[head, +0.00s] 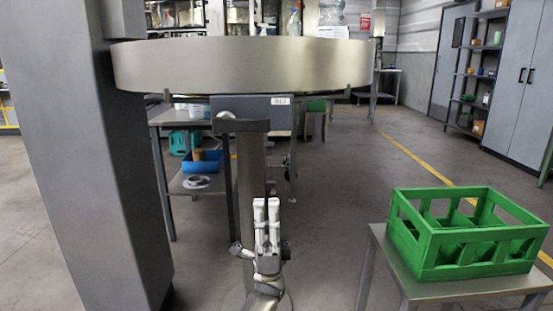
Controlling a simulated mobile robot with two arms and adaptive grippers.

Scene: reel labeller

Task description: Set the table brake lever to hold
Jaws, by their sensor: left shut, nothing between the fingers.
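The round grey table (240,65) spans the upper middle of the head view. Under it is a grey housing (275,116) with a small white label, on an upright column. A dark bar with a rounded end (226,122) sits at the front left of this housing and looks like the brake lever. I cannot read any hold marking. My left gripper (267,204) is shut and empty, fingers pointing up, below the housing and in front of the column, apart from the bar. My right gripper is not in view.
A green divided crate (465,238) stands on a small grey table (420,288) at the right. A thick grey pillar (90,170) blocks the left. A workbench with a blue bin (202,162) is behind. Open floor lies between the column and the crate's table.

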